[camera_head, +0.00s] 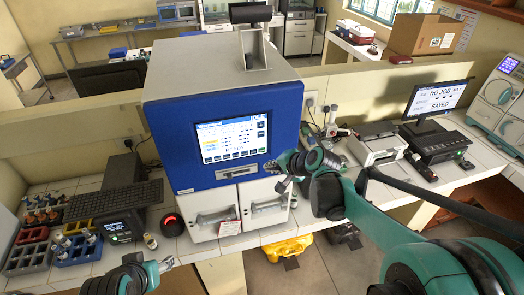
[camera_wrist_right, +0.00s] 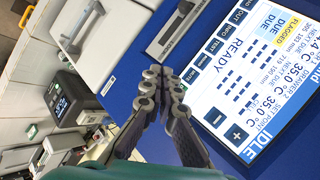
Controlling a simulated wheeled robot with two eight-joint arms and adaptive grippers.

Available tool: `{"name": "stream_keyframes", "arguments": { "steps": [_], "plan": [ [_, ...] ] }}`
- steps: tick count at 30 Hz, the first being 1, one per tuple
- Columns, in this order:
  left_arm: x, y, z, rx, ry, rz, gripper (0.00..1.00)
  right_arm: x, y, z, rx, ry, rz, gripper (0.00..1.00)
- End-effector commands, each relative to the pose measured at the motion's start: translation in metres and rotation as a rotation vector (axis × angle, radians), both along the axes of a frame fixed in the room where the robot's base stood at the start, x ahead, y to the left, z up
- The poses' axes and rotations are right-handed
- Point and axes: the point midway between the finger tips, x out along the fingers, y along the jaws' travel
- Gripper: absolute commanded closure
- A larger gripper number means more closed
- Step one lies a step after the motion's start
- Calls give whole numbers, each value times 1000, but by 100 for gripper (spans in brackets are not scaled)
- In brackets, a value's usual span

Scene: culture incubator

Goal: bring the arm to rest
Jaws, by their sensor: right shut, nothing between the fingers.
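My right gripper (camera_head: 279,181) is in front of the culture incubator (camera_head: 165,125), just below and right of its lit screen (camera_head: 232,137). In the right wrist view my right gripper (camera_wrist_right: 181,30) is shut and empty, its fingers pointing at the blue front panel beside the screen (camera_wrist_right: 265,70). It seems to stand apart from the panel. My left gripper (camera_head: 166,264) is low in front of the bench at the bottom left, and its jaws are too small to read. The incubator's white drawers (camera_head: 217,213) appear shut.
A printer-like device (camera_head: 377,148) and a monitor (camera_head: 437,98) stand to the right. A yellow case (camera_head: 287,249) is on the floor below.

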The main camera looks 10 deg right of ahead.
Motion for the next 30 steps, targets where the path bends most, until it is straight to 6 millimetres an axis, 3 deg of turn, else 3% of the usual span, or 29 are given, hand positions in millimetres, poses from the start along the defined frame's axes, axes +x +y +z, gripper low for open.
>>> {"name": "stream_keyframes", "arguments": {
  "steps": [19, 23, 30],
  "plan": [
    [0, 0, -7, 0, 0, 0, 46, -3, 1, -6, -12, 0, 7, 100],
    [0, 0, -38, 0, 0, 0, 46, -21, 6, -34, -75, -1, 46, 100],
    [0, 0, -127, 0, 0, 0, 46, -83, 16, -117, -299, -5, 188, 100]
  ]
}}
